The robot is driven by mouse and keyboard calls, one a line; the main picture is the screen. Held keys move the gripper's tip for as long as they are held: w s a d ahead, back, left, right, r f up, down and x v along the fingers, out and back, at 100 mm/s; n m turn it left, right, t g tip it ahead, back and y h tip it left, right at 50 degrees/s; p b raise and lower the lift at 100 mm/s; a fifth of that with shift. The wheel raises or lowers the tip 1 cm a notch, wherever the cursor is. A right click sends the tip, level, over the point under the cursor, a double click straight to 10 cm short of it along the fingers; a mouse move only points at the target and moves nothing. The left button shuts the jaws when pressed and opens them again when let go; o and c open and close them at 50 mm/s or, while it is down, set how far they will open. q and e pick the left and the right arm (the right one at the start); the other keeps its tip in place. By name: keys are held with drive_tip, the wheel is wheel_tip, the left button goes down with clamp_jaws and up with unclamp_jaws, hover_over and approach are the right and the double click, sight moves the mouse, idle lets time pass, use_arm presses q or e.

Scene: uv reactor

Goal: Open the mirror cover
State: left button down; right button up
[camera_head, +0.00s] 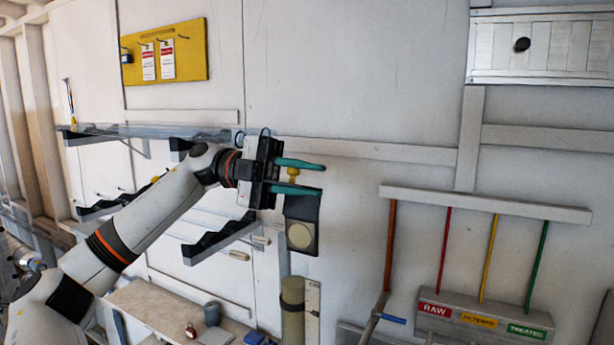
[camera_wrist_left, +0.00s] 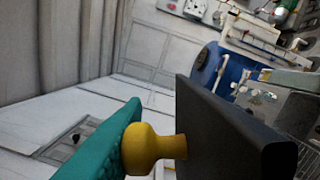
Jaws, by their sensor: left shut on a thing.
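My left gripper (camera_head: 308,177) has two teal fingers, one on each side of a yellow knob (camera_head: 293,175). It is shut on the knob. Below the fingers hangs a dark plate (camera_head: 312,210) with a pale round disc (camera_head: 300,236) low on it; this looks like the mirror cover, though I cannot be sure. In the left wrist view, a teal finger (camera_wrist_left: 105,150) lies against the yellow knob (camera_wrist_left: 150,148), whose narrow end meets a dark slab (camera_wrist_left: 215,125). The other finger cannot be made out there. My right gripper is not in view.
A shelf (camera_head: 150,131) and dark brackets (camera_head: 225,240) are on the wall behind my left arm. A tan cylinder (camera_head: 292,308) stands below the plate. A rack labelled RAW and TREATED (camera_head: 480,318) is at right. A bench (camera_head: 150,305) is below. The wall right of the gripper is mostly bare.

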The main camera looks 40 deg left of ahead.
sight(290, 177)
use_arm(q)
drive_tip(key=shift+a+r, duration=0.15)
drive_tip(key=shift+r, duration=0.2)
drive_tip(key=c, duration=1.2)
unclamp_jaws()
drive_tip(key=shift+f, duration=0.1)
drive_tip(key=shift+c, duration=0.2)
drive_tip(key=shift+f, duration=0.1)
drive_tip(key=b+v, duration=0.1)
drive_tip(key=v, duration=0.3)
drive_tip(key=shift+a+f+b, duration=0.1)
drive_tip(key=shift+f+b, duration=0.05)
drive_tip(key=shift+b, duration=0.25)
drive_tip(key=v, duration=0.7)
drive_tip(key=shift+a, duration=0.35)
drive_tip(key=shift+s, duration=0.15)
